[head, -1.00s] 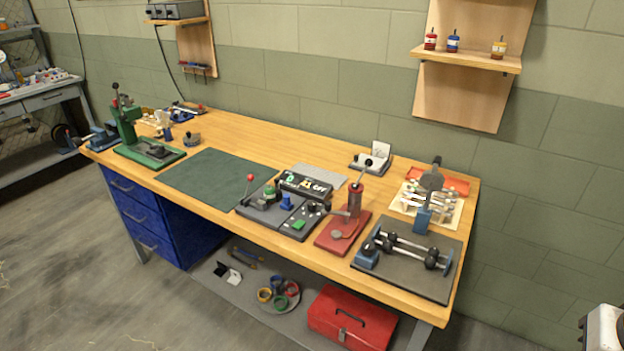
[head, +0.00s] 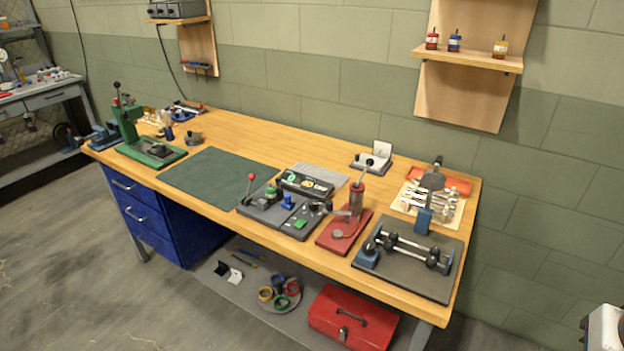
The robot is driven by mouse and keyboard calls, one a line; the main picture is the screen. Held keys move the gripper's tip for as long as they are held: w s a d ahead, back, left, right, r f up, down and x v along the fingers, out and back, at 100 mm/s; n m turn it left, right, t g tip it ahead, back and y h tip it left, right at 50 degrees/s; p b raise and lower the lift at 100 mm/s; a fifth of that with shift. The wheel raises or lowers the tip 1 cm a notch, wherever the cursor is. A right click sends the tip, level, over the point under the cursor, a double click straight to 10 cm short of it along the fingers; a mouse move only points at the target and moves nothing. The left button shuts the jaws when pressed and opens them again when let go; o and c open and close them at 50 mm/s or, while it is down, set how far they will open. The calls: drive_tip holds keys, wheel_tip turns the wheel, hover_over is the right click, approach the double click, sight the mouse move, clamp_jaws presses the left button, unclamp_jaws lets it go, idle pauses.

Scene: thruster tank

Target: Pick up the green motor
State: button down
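A small green cylindrical piece (head: 270,191) stands on the dark grey fixture (head: 255,211) at the middle of the bench, next to a small blue piece (head: 287,201). It may be the green motor, but it is too small to tell. The motors with thin shafts on the right wall shelf are red (head: 432,41), blue (head: 454,42) and yellow (head: 500,48); no green one stands with them.
A red lever press (head: 348,222) and a roller fixture (head: 411,262) stand right of the grey fixture. A green press (head: 133,130) is at the far left. The dark green mat (head: 215,178) is bare. A red toolbox (head: 351,318) and coloured rings (head: 280,293) sit below.

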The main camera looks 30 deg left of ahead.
drive_tip(key=c, duration=1.8)
unclamp_jaws()
drive_tip(key=shift+c, duration=0.2)
drive_tip(key=o, duration=1.2)
drive_tip(key=shift+o, duration=0.2)
drive_tip(key=w+a+n+t+y, duration=0.2)
drive_tip(key=w+a+n+y, duration=0.1)
drive_tip(key=w+a, duration=1.15)
drive_tip(key=w+a+n+t+y, duration=0.2)
drive_tip(key=w+a, duration=1)
drive_tip(key=a, duration=0.6)
drive_tip(key=w+a+f+n+t+y, duration=0.1)
drive_tip(key=a+f, duration=0.2)
drive_tip(key=a, duration=0.6)
drive_tip(key=w+a+f+t+y, duration=0.1)
drive_tip(key=w+a+f, duration=0.15)
drive_tip(key=a, duration=0.75)
drive_tip(key=s+a+f, duration=0.1)
drive_tip(key=a+f, duration=0.2)
drive_tip(key=a, duration=0.3)
drive_tip(key=s+a+f+t, duration=0.1)
drive_tip(key=s+a+f, duration=0.1)
drive_tip(key=a, duration=0.5)
drive_tip(key=s+a+f+n, duration=0.1)
drive_tip(key=s+a+f, duration=0.1)
drive_tip(key=a+f, duration=0.3)
drive_tip(key=shift+a+t, duration=0.3)
drive_tip(key=shift+a, duration=0.5)
